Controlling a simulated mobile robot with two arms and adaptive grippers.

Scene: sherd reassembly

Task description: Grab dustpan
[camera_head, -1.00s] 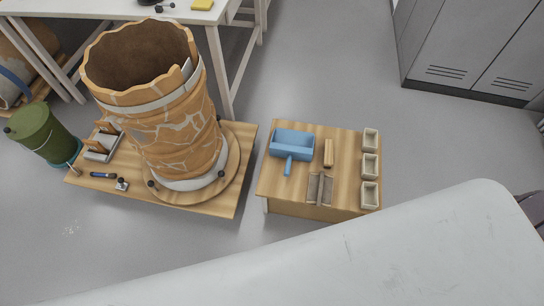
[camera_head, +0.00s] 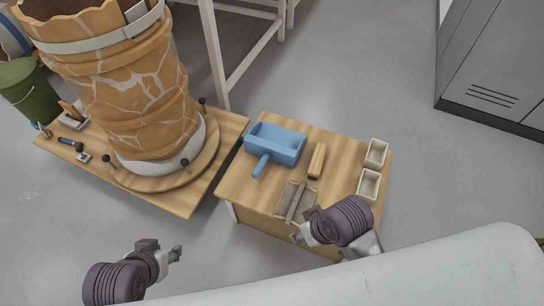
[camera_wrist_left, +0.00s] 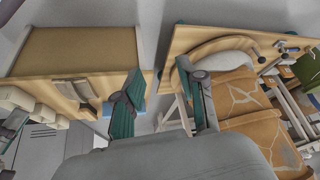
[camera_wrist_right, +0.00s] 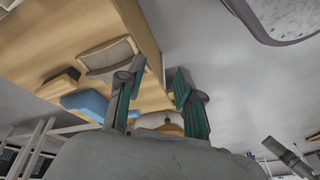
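The blue dustpan (camera_head: 275,143) lies on the small wooden table, with its handle pointing toward the front left. It also shows in the right wrist view (camera_wrist_right: 88,103), left of the fingers. My left gripper (camera_head: 178,253) is in front of the gap between the two low tables, apart from the dustpan. Its fingers are spread and empty in the left wrist view (camera_wrist_left: 160,72). My right gripper (camera_head: 297,238) is by the table's front edge, below the dustpan in the picture. Its fingers are apart and empty in the right wrist view (camera_wrist_right: 160,72).
The small table (camera_head: 236,190) also holds a wooden block-like piece (camera_head: 317,160), a grey tray-like item (camera_head: 296,200) and small beige boxes (camera_head: 376,152). A large cracked vessel (camera_head: 140,95) stands on the low table at left. Grey lockers (camera_head: 495,70) stand at right.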

